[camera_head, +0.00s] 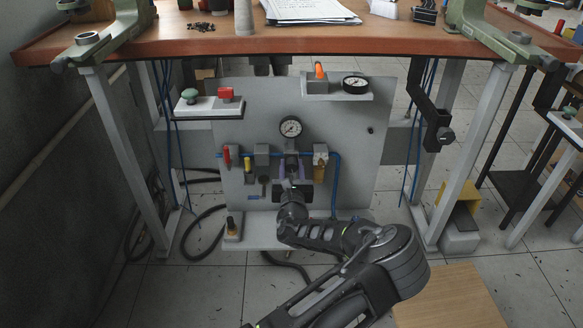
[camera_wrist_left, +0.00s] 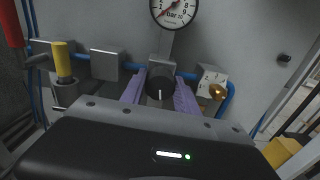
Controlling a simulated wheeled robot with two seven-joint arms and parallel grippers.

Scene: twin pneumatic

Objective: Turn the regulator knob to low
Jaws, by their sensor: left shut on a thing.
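The regulator knob (camera_wrist_left: 160,88) is black and round, with a white mark on its face. In the left wrist view it sits below a round bar gauge (camera_wrist_left: 174,12), on a grey block. My left gripper (camera_head: 292,172) reaches up to the panel below the gauge (camera_head: 291,127). Its two purple-grey fingers stand on either side of the knob, and it is shut on it. In the head view the knob is mostly hidden by the gripper. The white mark is on the lower part of the knob's face. My right gripper is in neither view.
The grey panel (camera_head: 352,150) hangs under a brown workbench (camera_head: 290,42). Beside the knob are a brass-fitted valve (camera_wrist_left: 217,92), a grey block (camera_wrist_left: 104,64), a yellow-handled valve (camera_wrist_left: 62,60) and a red handle (camera_wrist_left: 11,22).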

